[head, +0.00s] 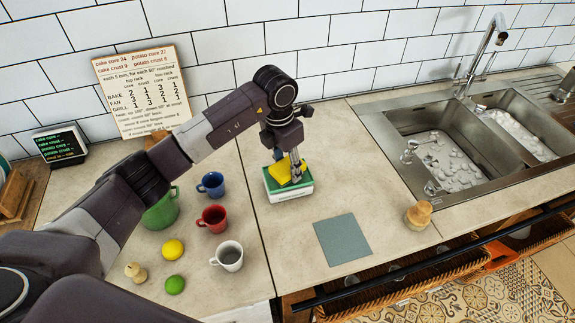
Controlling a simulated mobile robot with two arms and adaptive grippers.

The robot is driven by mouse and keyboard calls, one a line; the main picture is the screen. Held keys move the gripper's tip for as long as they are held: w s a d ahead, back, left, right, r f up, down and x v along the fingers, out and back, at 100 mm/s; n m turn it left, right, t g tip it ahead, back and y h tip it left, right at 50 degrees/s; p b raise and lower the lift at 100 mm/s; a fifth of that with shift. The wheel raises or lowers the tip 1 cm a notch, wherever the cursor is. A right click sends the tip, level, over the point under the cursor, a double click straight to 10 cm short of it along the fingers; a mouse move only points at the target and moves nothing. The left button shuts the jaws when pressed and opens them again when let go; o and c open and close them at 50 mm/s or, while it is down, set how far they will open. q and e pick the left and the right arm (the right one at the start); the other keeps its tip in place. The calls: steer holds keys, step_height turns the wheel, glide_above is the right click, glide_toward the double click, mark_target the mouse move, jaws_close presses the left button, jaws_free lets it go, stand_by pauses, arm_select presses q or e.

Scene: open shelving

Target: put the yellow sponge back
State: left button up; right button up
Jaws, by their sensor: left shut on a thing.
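The yellow sponge (279,174) is at a small white and green holder (289,195) on the counter, left of the sink. My left gripper (295,172) reaches down from above, with its fingers shut on the sponge. The fingers hide part of the sponge. I cannot tell whether the sponge rests on the holder or hangs just above it. My right gripper is not in view.
A blue-grey square mat (342,240) lies bare in front of the holder. A wooden brush (418,215) stands near the sink (395,122). Blue (212,185), red (213,219) and white (229,256) mugs, a lemon (173,250) and a lime (175,285) are left.

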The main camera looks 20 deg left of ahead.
mark_target(283, 168)
arm_select(q)
steer(key=o, duration=1.1)
steer(key=shift+r, duration=0.1)
steer(key=shift+r+p, duration=0.25)
steer(key=shift+p, duration=0.15)
steer(key=shift+r, duration=0.35)
step_height(283, 168, up, 11)
steer(key=s+b, duration=0.1)
steer(key=b, duration=0.2)
steer(key=shift+a, duration=0.45)
steer(key=shift+s+r, duration=0.1)
steer(key=shift+r, duration=0.1)
